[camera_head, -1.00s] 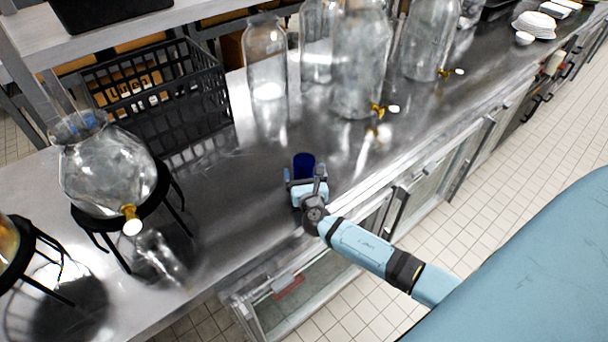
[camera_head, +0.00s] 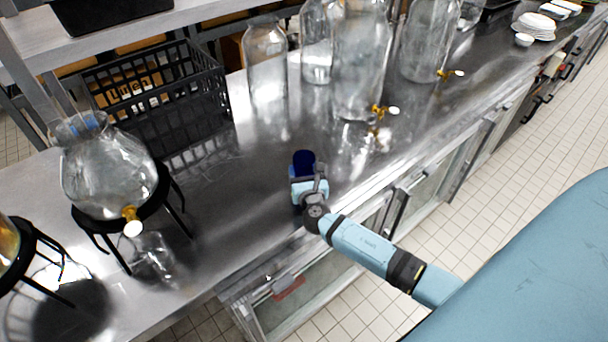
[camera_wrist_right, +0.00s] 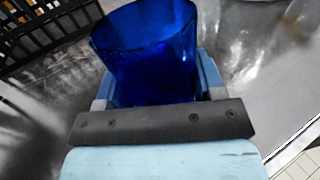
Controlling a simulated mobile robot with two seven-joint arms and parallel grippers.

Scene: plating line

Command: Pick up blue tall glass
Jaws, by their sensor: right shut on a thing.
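The blue tall glass (camera_head: 303,160) is at the front part of the steel counter in the head view, partly hidden behind my right gripper (camera_head: 306,178). In the right wrist view the deep-blue glass (camera_wrist_right: 150,50) fills the space between the fingers of my right gripper (camera_wrist_right: 158,90), its open rim tilted in the picture. The right gripper is shut on the glass. I cannot tell whether the glass's base touches the counter. My left gripper does not show in any view.
A steel counter (camera_head: 225,215) runs diagonally, clear around the glass. A black crate (camera_head: 160,100) stands behind. A round glass dispenser (camera_head: 105,170) on a black stand is at the left. Large glass jars with brass taps (camera_head: 360,70) stand at the back right. White bowls (camera_head: 535,25) are far right.

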